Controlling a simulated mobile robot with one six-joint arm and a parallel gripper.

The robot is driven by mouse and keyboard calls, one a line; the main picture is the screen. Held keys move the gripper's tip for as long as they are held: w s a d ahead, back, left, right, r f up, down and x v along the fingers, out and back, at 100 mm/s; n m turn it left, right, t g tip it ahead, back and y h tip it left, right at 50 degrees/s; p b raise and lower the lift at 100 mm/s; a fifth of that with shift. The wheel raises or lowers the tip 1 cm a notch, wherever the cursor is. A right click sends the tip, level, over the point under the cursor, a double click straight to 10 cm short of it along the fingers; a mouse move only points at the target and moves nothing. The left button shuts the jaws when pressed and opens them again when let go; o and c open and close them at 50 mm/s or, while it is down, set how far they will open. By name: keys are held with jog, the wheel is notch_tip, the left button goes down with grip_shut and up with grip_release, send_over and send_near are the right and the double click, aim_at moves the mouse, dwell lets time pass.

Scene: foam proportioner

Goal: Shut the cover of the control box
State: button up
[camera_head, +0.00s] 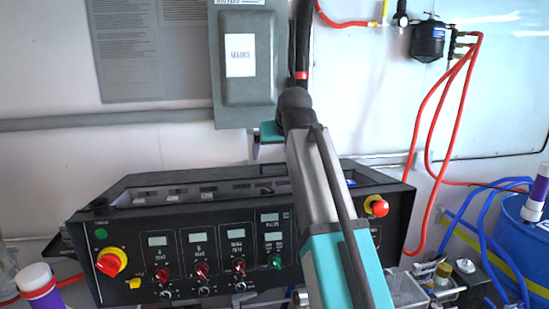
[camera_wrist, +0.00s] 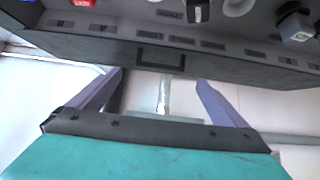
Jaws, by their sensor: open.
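The black control box (camera_head: 150,215) stands below the wall in the head view, with knobs, small displays and switches on its sloping front. Its raised top frame surrounds a recessed strip of labels; I cannot clearly tell which part is the cover. In the wrist view, the dark box edge (camera_wrist: 90,47) crosses the top, with a small black rectangular outline (camera_wrist: 160,60) on it. My gripper (camera_wrist: 160,84) is open, its two purple fingers apart and nothing between them. In the head view, my gripper (camera_head: 256,150) is above the box's back edge, partly hidden by my arm.
A grey mains box (camera_head: 245,90) hangs on the wall just behind my gripper. A grey conduit (camera_head: 110,120) runs left from it. Red hoses (camera_head: 435,125) hang at the right, near a blue drum (camera_head: 525,235). A white-and-purple container (camera_head: 40,285) stands front left.

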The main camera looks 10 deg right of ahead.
aim_at(275, 175)
jog(key=shift+p+x, duration=0.7)
jog(key=shift+x, duration=2)
jog(key=shift+c, duration=0.4)
jog(key=c, duration=1.4)
